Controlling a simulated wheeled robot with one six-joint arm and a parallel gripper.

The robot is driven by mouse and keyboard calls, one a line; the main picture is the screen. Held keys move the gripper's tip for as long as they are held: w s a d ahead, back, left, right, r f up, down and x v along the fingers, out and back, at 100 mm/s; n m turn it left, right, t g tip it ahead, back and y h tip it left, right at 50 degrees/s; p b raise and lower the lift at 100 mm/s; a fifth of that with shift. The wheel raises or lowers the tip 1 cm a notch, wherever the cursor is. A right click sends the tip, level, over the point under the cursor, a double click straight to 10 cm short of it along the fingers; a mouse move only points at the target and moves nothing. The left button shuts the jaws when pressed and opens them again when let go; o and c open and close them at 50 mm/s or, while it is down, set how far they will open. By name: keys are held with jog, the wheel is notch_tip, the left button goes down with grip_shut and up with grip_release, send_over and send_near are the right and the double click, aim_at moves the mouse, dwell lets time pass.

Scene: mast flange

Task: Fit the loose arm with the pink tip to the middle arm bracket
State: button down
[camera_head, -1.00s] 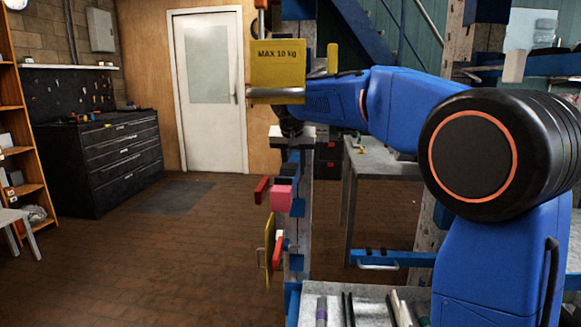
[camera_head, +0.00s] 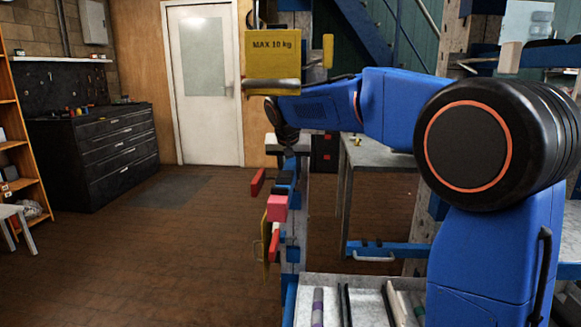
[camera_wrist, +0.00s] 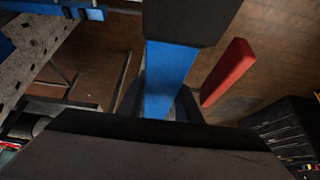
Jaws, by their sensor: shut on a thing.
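The loose arm's pink tip (camera_head: 277,208) shows in the head view, low and left of the upright post (camera_head: 293,255). My gripper (camera_head: 284,180) points down just above it and is shut on the loose arm. In the wrist view the arm's blue bar (camera_wrist: 168,82) runs between the dark jaws of my gripper (camera_wrist: 170,100); its pink tip is not visible there. A red tip (camera_head: 258,182) stands left of the pink one, and another red piece (camera_head: 274,243) is below. The red tip beside the bar in the wrist view (camera_wrist: 229,72) is apart from it. I cannot make out the middle bracket.
A yellow MAX 10 kg sign (camera_head: 272,55) hangs above my wrist. A yellow plate (camera_head: 265,255) is beside the post, low down. A grey tray (camera_head: 335,285) with rods is in front. Open brown floor (camera_head: 150,265) lies to the left.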

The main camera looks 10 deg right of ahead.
jog(key=shift+f, duration=0.7)
notch_tip(320, 180, down, 7)
jog(key=shift+f, duration=0.15)
dwell(4.6)
jog(key=c, duration=1.2)
grip_release()
jog(key=shift+f, duration=0.1)
jog(key=v, duration=0.6)
jog(key=shift+s+a+r, duration=0.1)
jog(key=shift+r, duration=0.25)
jog(key=shift+s+r, duration=0.25)
jog(key=shift+r, duration=0.1)
